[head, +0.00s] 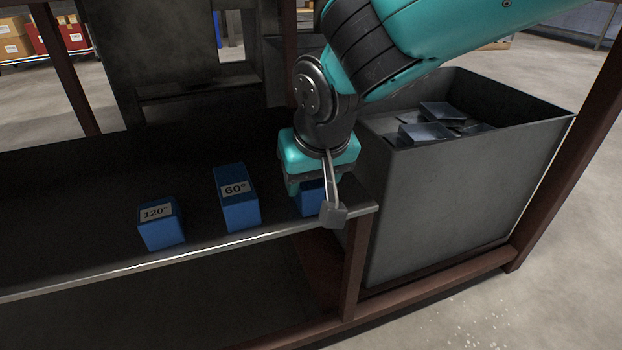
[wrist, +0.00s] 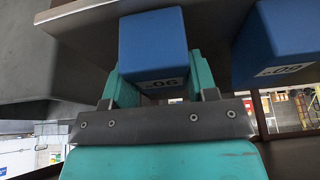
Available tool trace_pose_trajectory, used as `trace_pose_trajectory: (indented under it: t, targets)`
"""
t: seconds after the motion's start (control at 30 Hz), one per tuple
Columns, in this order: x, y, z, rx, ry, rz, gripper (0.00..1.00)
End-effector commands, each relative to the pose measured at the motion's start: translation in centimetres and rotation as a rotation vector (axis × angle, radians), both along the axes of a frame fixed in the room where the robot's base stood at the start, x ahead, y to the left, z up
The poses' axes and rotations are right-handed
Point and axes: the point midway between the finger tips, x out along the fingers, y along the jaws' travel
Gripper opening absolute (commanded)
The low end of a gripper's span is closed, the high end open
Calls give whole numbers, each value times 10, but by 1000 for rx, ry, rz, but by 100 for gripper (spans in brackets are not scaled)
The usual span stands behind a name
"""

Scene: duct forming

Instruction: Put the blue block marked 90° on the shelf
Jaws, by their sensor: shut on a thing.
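The blue block marked 90° (wrist: 153,42) is between the teal fingers of my gripper (wrist: 160,88) in the wrist view, its label upside down there. In the head view my gripper (head: 315,175) points down at the right end of the dark shelf (head: 110,235). The held block (head: 311,202) shows there partly, low over the shelf near its front edge. The gripper hides most of it and its label. I cannot tell whether its base touches the shelf.
A blue block marked 60° (head: 237,200) stands left of my gripper, and a blue block marked 120° (head: 160,223) farther left. A grey bin (head: 455,190) with metal pieces stands right of the shelf. The shelf's left part is clear.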

Motion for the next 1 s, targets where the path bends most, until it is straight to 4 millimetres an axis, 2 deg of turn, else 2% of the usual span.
trace_pose_trajectory:
  t: [0.1,0.13,0.2,0.23,0.47,0.57,0.67,1.0]
  targets:
    - [0,0,-3,0,0,0,19]
    - [0,0,-3,0,1,0,60]
    - [0,0,-2,0,1,0,76]
    - [0,0,-2,0,1,0,78]
    - [0,0,-2,0,1,0,78]
    - [-1,0,4,0,0,0,78]
    - [-6,-1,19,0,0,1,78]
    - [-33,-9,88,1,-2,2,78]
